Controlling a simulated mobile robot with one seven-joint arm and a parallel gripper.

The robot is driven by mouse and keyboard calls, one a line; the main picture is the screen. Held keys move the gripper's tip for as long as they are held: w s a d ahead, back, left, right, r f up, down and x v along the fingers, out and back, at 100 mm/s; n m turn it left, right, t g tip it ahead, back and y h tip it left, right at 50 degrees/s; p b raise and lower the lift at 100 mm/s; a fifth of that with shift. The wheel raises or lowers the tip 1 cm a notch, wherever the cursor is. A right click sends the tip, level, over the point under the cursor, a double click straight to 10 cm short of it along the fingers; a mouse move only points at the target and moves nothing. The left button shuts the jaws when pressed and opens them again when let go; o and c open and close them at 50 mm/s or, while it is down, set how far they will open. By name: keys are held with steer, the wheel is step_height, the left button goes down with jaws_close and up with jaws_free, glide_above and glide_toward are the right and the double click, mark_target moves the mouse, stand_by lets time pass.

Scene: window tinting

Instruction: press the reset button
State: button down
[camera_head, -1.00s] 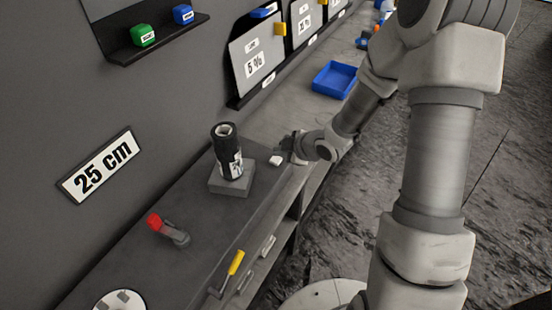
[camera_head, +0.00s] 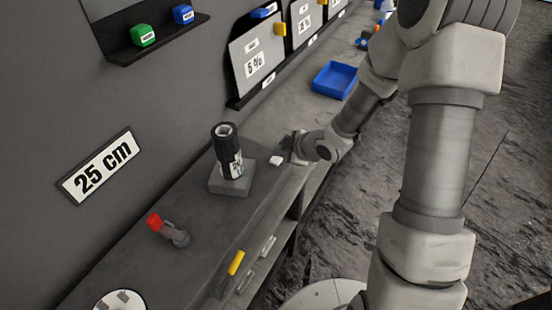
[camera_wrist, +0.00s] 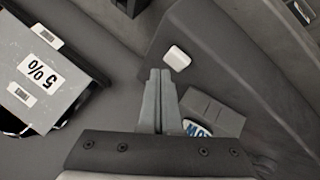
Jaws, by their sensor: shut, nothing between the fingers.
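A small white button-like block (camera_head: 276,160) sits on the bench, beside the black cylinder's stand. No reset label is readable on it. It also shows in the wrist view (camera_wrist: 177,58), just ahead of the fingertips and slightly right. My gripper (camera_head: 285,147) is at the bench's right edge, beside the white block. In the wrist view my gripper (camera_wrist: 160,73) is shut and empty, with a small apparent gap to the block. Whether they touch is not clear.
A black cylinder (camera_head: 226,150) stands upright on a grey block (camera_head: 218,184). A red-tipped lever (camera_head: 156,223) and yellow handle (camera_head: 236,263) are nearer. Beyond are a blue tray (camera_head: 334,80) and a 5% panel (camera_head: 246,50). A grey box (camera_wrist: 222,118) lies right of my fingers.

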mark_target(280, 161)
steer(key=shift+f, duration=0.1)
steer(key=shift+f+b, duration=0.4)
steer(key=shift+b, duration=0.15)
steer(key=shift+f+b, duration=0.4)
steer(key=shift+b, duration=0.05)
stand_by(0.7)
steer(key=shift+r, duration=0.1)
steer(key=shift+r+p, duration=0.75)
step_height(280, 161, up, 5)
steer(key=p, duration=0.4)
steer(key=shift+r, duration=0.1)
stand_by(0.8)
